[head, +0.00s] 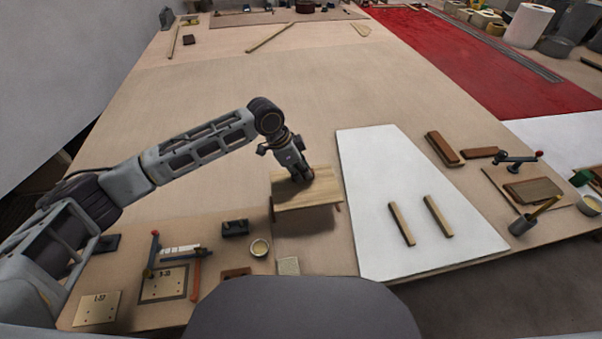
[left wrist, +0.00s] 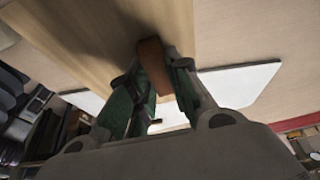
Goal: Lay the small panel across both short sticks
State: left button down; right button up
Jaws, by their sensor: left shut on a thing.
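The small panel (head: 307,195) is a pale wooden board, left of the white sheet in the head view. It also fills the upper left of the left wrist view (left wrist: 80,45). My left gripper (head: 301,178) is over the panel, shut on a brown block (left wrist: 154,66) at the panel's face. The fingertips are partly hidden in the head view. Brown bits show under the panel's two near corners, with a dark shadow below. I cannot tell whether it is clear of the table. Two short sticks (head: 402,224) (head: 438,216) lie apart, roughly parallel, on the white sheet.
The white sheet (head: 385,165) is otherwise mostly bare. Brown blocks (head: 443,149), a clamp (head: 518,160) and a grey cup (head: 521,225) stand to its right. A small bowl (head: 260,247) and tools lie at the near left. The table's middle (head: 230,95) is clear.

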jog(key=shift+d, duration=0.5)
pick_arm(q)
jog(key=shift+s+f, duration=0.1)
pick_arm(e)
jog(key=shift+r, duration=0.1)
